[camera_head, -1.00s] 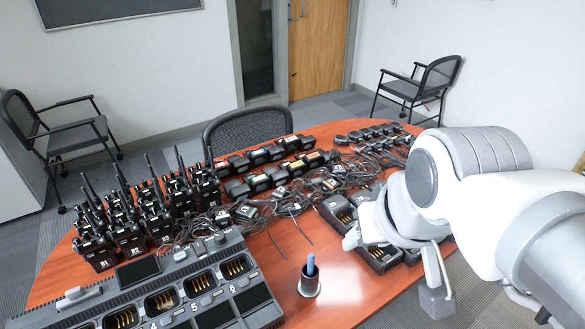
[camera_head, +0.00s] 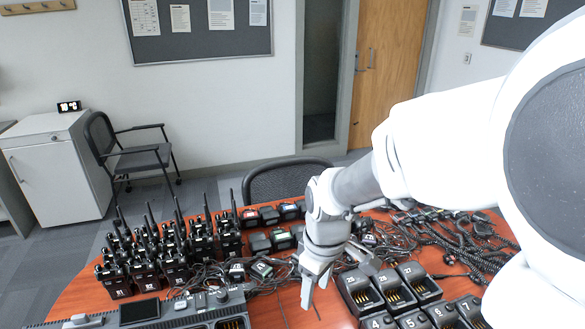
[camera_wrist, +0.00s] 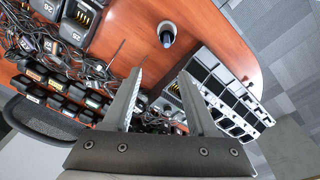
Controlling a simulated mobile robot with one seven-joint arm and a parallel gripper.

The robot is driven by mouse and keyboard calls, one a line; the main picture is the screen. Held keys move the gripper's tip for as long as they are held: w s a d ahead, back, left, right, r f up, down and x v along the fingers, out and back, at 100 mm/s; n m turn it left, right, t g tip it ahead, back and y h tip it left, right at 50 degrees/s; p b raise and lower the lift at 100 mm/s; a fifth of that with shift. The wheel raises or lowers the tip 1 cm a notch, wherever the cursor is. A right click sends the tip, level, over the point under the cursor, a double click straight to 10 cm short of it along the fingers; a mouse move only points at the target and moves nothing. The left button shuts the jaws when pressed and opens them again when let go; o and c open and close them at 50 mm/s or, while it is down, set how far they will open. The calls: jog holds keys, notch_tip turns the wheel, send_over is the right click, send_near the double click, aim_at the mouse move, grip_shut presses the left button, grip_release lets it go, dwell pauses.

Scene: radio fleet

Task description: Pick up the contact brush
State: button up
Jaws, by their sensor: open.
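The contact brush (camera_wrist: 166,40) appears in the wrist view as a short blue-grey handle standing in a small dark cup (camera_wrist: 167,27). Only its handle end shows; its bristles are hidden. It is on bare red-brown tabletop, ahead of my fingertips and apart from them. In the head view now, neither brush nor cup shows. My gripper (camera_head: 311,288) is open, pointing down over the table; its two fingers (camera_wrist: 160,78) show in the wrist view with nothing between them.
A multi-bay charger (camera_head: 232,312) lies along the near edge, with several upright radios (camera_head: 172,265) behind it. Single chargers (camera_head: 400,292) stand to the right. Tangled cables (camera_head: 455,235) and batteries (camera_head: 282,238) cover the back. The tabletop around the cup is clear.

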jog(key=f+n, duration=0.1)
jog(key=f, duration=0.4)
jog(key=a+f, duration=0.1)
jog(key=f, duration=0.5)
jog(key=w+a+f+n+g, duration=0.1)
jog(key=f, duration=0.5)
jog(key=shift+a+n+h, duration=0.1)
jog(key=shift+n+h, duration=0.2)
jog(key=f, duration=0.3)
jog(key=shift+s+f, duration=0.4)
jog(key=shift+f, duration=0.65)
grip_shut()
